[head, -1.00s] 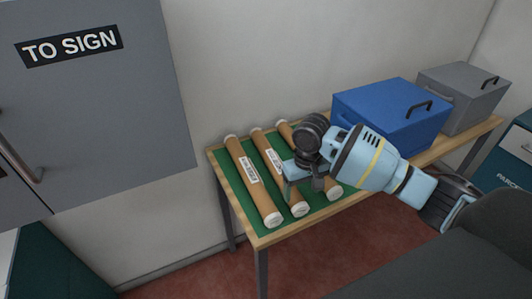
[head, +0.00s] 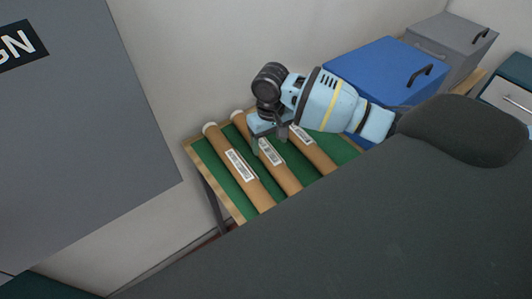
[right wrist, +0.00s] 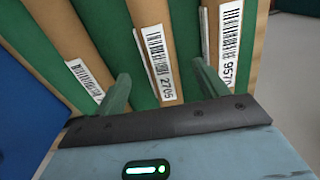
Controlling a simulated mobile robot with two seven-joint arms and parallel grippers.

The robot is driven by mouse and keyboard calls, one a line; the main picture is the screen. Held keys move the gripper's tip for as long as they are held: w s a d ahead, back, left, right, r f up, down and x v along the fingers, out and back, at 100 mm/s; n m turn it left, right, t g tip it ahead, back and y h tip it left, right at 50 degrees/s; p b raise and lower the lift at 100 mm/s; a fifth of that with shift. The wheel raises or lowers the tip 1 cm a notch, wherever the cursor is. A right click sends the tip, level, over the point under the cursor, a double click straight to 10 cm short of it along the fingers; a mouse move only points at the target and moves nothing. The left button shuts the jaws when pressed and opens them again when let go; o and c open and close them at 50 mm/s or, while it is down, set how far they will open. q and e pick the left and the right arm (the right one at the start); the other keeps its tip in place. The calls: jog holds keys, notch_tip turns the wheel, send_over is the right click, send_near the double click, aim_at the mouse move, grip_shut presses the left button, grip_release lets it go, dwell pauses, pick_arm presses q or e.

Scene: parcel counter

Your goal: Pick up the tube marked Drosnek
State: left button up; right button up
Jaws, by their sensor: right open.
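Three brown cardboard tubes lie side by side on a green mat: the left tube (head: 219,146), the middle tube (head: 284,180) and the right tube (head: 318,158). Each has a white barcode label; no name Drosnek is legible. In the right wrist view, the middle tube (right wrist: 147,13) carries a label ending 2705 and the tube at right (right wrist: 245,60) one with 9570; the tube at left (right wrist: 55,25) has an unreadable label. My right gripper (head: 269,142) is open over the middle tube, its fingers (right wrist: 161,90) apart on either side of it, holding nothing. My left gripper is not in view.
The wood-edged table (head: 194,150) also carries a blue box (head: 375,70) and a grey box (head: 445,42) to the right. A large dark shape in the foreground hides the tubes' near ends.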

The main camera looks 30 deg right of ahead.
aim_at(267, 150)
jog(key=shift+w+f+b, duration=0.1)
jog(key=shift+w+f, duration=0.15)
jog(key=shift+f, duration=0.8)
jog(key=shift+w+f+b, duration=0.15)
jog(key=shift+w+f, duration=0.05)
jog(key=shift+f, duration=0.9)
jog(key=shift+w+f+b, duration=0.1)
jog(key=shift+w+f, duration=0.15)
jog(key=shift+f, duration=0.8)
jog(key=c, duration=1.3)
jog(key=shift+r+p, duration=0.55)
jog(key=shift+r, duration=4.55)
